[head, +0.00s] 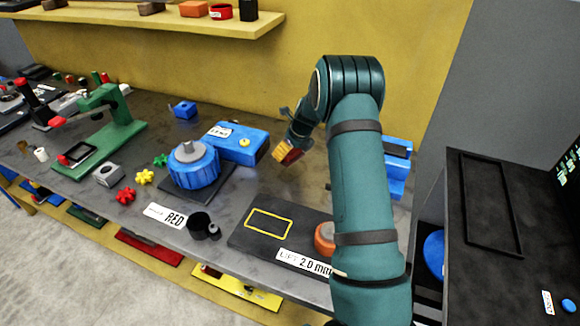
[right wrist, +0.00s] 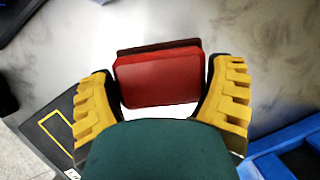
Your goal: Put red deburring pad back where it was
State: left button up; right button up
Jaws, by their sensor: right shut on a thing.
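My right gripper (right wrist: 160,92) is shut on the red deburring pad (right wrist: 160,80), which sits between its yellow fingers. In the head view the right gripper (head: 285,151) hangs above the bench, to the right of the blue positioner (head: 195,168), with a little of the red pad (head: 292,155) showing. A dark layer shows along the pad's far edge in the wrist view. A black mat (head: 247,243) with an empty yellow outline (head: 270,223) lies nearer the front edge; the outline also shows in the wrist view (right wrist: 58,128). My left gripper is not in view.
A "LIFT 20 mm" label (head: 303,262) and an orange-red object (head: 324,238), partly hidden by my arm, are on the mat. A black cup (head: 200,226) stands left of it, beside a "RED" label (head: 166,216). A blue fixture (head: 398,170) is right of my arm.

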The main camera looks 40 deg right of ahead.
aim_at(290, 171)
notch_tip(290, 171, down, 5)
jog(key=shift+f+b, duration=0.2)
jog(key=shift+b, duration=0.2)
jog(key=shift+d+f, duration=0.1)
jog(key=shift+f, duration=0.25)
jog(key=o, duration=0.9)
jog(key=shift+f, duration=0.1)
